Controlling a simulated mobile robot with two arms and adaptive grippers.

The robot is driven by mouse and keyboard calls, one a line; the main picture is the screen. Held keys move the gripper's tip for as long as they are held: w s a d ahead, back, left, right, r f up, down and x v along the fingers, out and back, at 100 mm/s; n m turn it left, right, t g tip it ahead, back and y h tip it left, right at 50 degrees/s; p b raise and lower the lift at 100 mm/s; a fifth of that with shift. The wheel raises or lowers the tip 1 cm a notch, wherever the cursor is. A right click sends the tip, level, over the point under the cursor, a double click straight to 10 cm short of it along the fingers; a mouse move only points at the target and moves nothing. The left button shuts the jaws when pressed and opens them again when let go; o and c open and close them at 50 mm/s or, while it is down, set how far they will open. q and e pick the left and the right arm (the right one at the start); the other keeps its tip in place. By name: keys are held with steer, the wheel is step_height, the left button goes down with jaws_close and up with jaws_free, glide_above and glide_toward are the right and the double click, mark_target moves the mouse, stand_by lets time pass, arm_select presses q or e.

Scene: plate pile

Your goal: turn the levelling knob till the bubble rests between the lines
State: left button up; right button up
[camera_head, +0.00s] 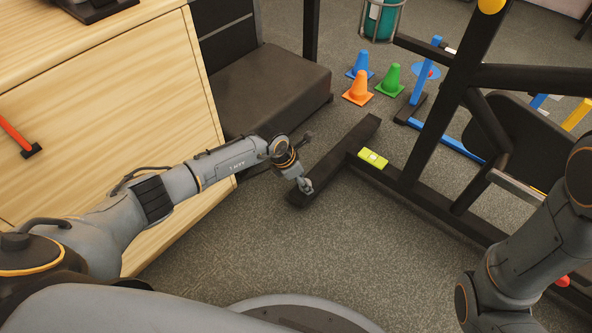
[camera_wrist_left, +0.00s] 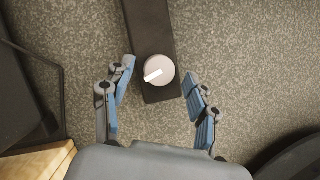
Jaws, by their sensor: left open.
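The levelling knob (camera_wrist_left: 159,70) is a round pale grey disc with a white bar mark, on the end of a dark beam (camera_wrist_left: 151,28). In the left wrist view it lies ahead of my open left gripper (camera_wrist_left: 156,103), between the lines of its blue-padded fingers, with gaps at both sides. In the head view my left gripper (camera_head: 304,186) is over the near end of the beam and hides the knob. The yellow-green spirit level (camera_head: 373,158) lies on the dark frame; its bubble is too small to read. My right arm is at the right; its gripper is out of view.
A wooden cabinet (camera_head: 110,100) with a red handle stands left. A dark padded block (camera_head: 262,88) is behind my left arm. Blue, orange (camera_head: 358,90) and green cones stand at the back. Dark frame posts (camera_head: 447,95) rise at the right. The carpet in front is clear.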

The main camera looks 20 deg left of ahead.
arm_select(q)
steer(key=v, duration=1.1)
